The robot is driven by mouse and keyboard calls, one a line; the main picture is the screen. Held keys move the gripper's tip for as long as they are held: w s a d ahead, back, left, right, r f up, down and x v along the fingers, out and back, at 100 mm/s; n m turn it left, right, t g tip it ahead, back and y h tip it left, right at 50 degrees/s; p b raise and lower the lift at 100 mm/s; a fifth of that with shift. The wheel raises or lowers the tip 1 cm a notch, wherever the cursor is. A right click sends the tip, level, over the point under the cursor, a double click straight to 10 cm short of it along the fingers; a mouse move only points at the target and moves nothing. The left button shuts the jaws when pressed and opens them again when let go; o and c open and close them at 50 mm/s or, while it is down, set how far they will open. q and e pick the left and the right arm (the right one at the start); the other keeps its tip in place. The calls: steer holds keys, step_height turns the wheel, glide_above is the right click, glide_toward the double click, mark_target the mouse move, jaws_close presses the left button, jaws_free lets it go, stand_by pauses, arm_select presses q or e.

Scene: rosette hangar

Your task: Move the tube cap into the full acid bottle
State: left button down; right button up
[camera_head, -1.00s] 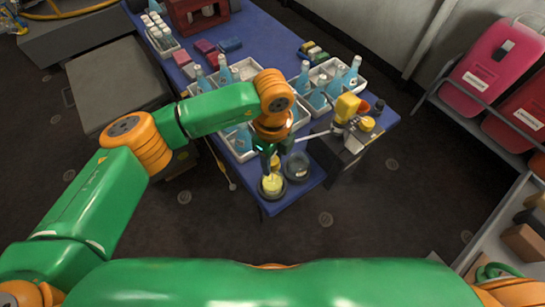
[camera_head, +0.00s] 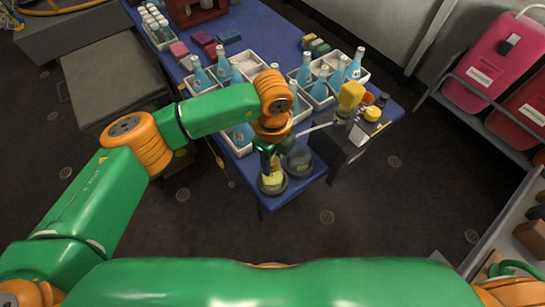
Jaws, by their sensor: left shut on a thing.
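My left gripper (camera_head: 268,167) points down over the near corner of the blue table. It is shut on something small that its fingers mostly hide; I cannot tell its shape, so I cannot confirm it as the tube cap. Directly under and against the fingers is a vessel with yellow contents (camera_head: 272,184) in a dark round holder, which may be the full acid bottle. The fingers cover its upper part, and I cannot tell whether they touch it. A second dark round holder (camera_head: 299,161) stands just right of it. My right gripper is not in view.
White trays with several blue bottles (camera_head: 355,66) fill the table (camera_head: 262,28) behind the gripper. A yellow-topped device (camera_head: 349,96) with a pale arm stands close on the right. Red cases (camera_head: 492,68) sit on a rack at far right. The floor in front is clear.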

arm_select(q)
steer(key=shift+f, duration=0.45)
steer(key=shift+r, duration=0.1)
jaws_free()
step_height(320, 180, up, 6)
steer(key=p, duration=0.4)
steer(key=shift+f, duration=0.2)
